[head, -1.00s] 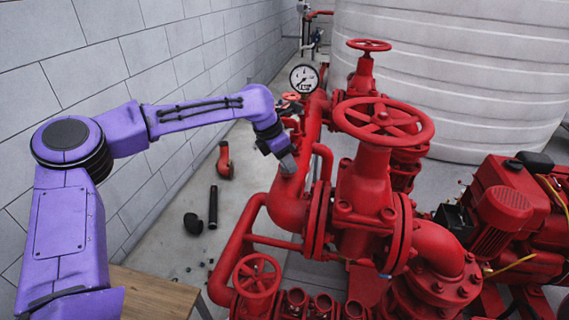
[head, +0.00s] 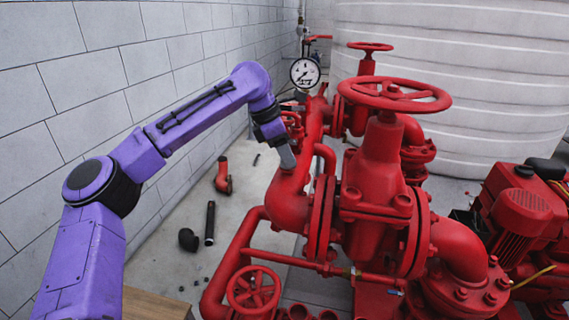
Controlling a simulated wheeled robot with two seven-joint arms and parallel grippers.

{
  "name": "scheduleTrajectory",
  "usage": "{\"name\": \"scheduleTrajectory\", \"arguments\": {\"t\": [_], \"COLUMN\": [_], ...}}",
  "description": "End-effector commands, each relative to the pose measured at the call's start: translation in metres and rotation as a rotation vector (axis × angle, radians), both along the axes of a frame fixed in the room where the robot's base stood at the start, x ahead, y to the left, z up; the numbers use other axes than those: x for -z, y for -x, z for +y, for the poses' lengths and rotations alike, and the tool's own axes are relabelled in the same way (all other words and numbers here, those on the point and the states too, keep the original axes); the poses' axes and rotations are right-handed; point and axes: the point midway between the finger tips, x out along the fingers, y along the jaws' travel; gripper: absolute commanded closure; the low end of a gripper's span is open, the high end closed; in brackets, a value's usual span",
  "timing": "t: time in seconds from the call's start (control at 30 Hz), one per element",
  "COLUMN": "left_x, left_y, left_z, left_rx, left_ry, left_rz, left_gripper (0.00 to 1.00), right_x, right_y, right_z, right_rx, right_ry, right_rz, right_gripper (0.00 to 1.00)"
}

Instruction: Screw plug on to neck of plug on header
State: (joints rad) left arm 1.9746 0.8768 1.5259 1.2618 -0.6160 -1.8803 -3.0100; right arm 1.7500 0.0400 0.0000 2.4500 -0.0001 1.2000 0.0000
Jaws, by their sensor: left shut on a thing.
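My purple left arm comes in from the left. Its gripper (head: 287,158) points down at the upper side of the red header pipe (head: 290,195), left of the big valve. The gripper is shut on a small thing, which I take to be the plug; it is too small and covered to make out. The neck on the header is hidden behind the gripper or too small to tell. I cannot tell whether the gripper touches the pipe. My right gripper is not in view.
A large red valve with a handwheel (head: 394,95) stands right of the gripper. A pressure gauge (head: 305,73) is behind it. A black pipe (head: 210,223), a black elbow (head: 188,239) and a red fitting (head: 222,175) lie on the floor. A wooden surface (head: 155,304) is at lower left.

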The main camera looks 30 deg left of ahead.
Motion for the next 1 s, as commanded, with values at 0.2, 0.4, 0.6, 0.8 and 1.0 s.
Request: {"name": "scheduleTrajectory", "arguments": {"t": [0.2,0.4,0.6,0.8,1.0], "left_x": [0.002,0.001,0.006,0.007,0.003], "left_y": [0.001,0.001,0.0,0.0,0.0], "left_z": [-0.004,-0.004,-0.006,-0.006,-0.005], "left_rx": [0.045,0.045,0.088,0.192,0.381], "left_ry": [0.008,0.008,0.008,0.009,0.012], "left_rz": [0.002,0.003,0.002,0.002,0.002], "left_gripper": [0.89,0.89,0.89,0.89,0.89], "right_x": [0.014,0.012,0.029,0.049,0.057], "right_y": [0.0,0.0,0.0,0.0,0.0], "right_z": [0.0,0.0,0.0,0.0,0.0], "right_rx": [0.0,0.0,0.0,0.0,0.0], "right_ry": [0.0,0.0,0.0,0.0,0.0], "right_rz": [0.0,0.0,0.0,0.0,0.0], "right_gripper": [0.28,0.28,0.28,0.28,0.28]}}
